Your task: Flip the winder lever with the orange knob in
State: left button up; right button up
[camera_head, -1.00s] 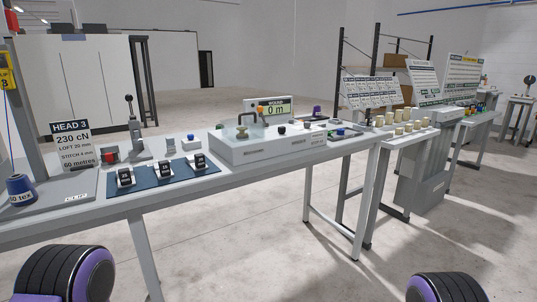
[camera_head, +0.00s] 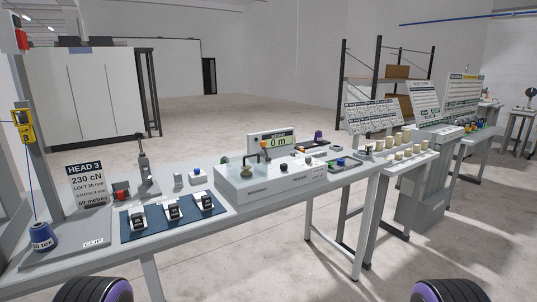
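The winder (camera_head: 270,185) is a long pale grey box on the bench, with a display (camera_head: 279,141) reading "0 m" at its back. A small orange knob (camera_head: 263,144) stands above the winder's left half, on what appears to be the lever. The lever's exact tilt is too small to tell. Near it are a brass-coloured round part (camera_head: 248,170) and a dark knob (camera_head: 283,167). Neither gripper shows; only dark, purple-rimmed round parts, apparently mine, show at the bottom edge, well apart from the winder.
Left of the winder, a blue mat (camera_head: 173,217) holds three small labelled devices. A HEAD 3 sign (camera_head: 87,184), a blue thread cone (camera_head: 42,237) and an upright grey lever stand (camera_head: 145,170) are farther left. Cream spools (camera_head: 405,143) stand right. Floor is clear in front.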

aim_at(263, 143)
jog(key=z, duration=0.15)
jog(key=k, duration=0.2)
jog(key=z, duration=1.05)
jog(key=k, duration=1.15)
jog(key=z, duration=0.75)
jog(key=i, duration=2.25)
jog(key=u, duration=1.1)
jog(key=i, duration=0.85)
jog(key=u, duration=1.45)
jog(key=i, duration=0.55)
jog(key=u, duration=0.5)
